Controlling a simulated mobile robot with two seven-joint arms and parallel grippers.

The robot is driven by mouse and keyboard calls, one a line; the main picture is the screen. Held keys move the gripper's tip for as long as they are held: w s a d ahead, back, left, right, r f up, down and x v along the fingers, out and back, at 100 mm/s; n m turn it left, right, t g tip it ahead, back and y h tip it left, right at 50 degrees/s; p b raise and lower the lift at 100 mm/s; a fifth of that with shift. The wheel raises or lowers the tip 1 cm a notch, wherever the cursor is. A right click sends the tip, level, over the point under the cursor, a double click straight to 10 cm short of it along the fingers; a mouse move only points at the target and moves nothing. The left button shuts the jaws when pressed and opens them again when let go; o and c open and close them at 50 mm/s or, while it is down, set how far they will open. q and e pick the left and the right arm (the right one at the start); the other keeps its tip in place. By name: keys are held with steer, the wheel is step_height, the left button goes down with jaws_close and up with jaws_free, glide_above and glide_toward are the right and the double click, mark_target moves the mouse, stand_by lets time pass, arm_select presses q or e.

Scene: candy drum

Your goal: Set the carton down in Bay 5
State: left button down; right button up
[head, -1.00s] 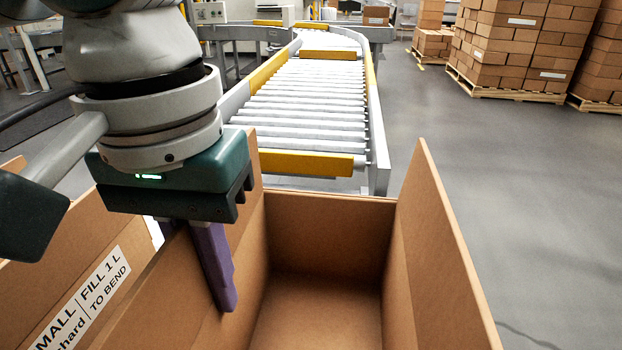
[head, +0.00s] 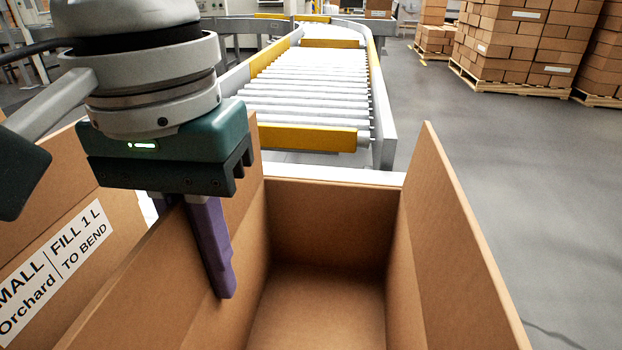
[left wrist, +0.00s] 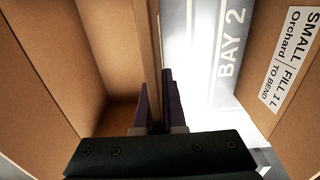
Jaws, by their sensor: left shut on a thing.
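The carton (head: 330,225) is an open-topped brown cardboard box in the lower middle of the head view, its empty inside facing me. My left gripper (head: 212,250) is shut on the carton's left wall. One purple finger lies against the inside of that wall; the other is mostly hidden behind it. In the left wrist view the fingers (left wrist: 157,105) straddle the wall, with the carton's inside (left wrist: 100,50) to the left. "BAY 2" lettering (left wrist: 231,42) shows on a pale surface below. No Bay 5 marking is visible. My right gripper is out of view.
A cardboard panel with a white label (head: 55,270) stands left of the gripped wall. A roller conveyor (head: 315,85) with yellow crossbars runs away beyond the carton. Stacked boxes on pallets (head: 530,45) stand back right. The grey floor (head: 490,160) on the right is clear.

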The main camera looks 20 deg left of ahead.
arm_select(q)
steer(key=c, duration=1)
jaws_free()
step_height(320, 180, up, 12)
steer(key=p, duration=0.4)
steer(key=shift+a+r+p, duration=0.15)
steer(key=shift+p, duration=0.15)
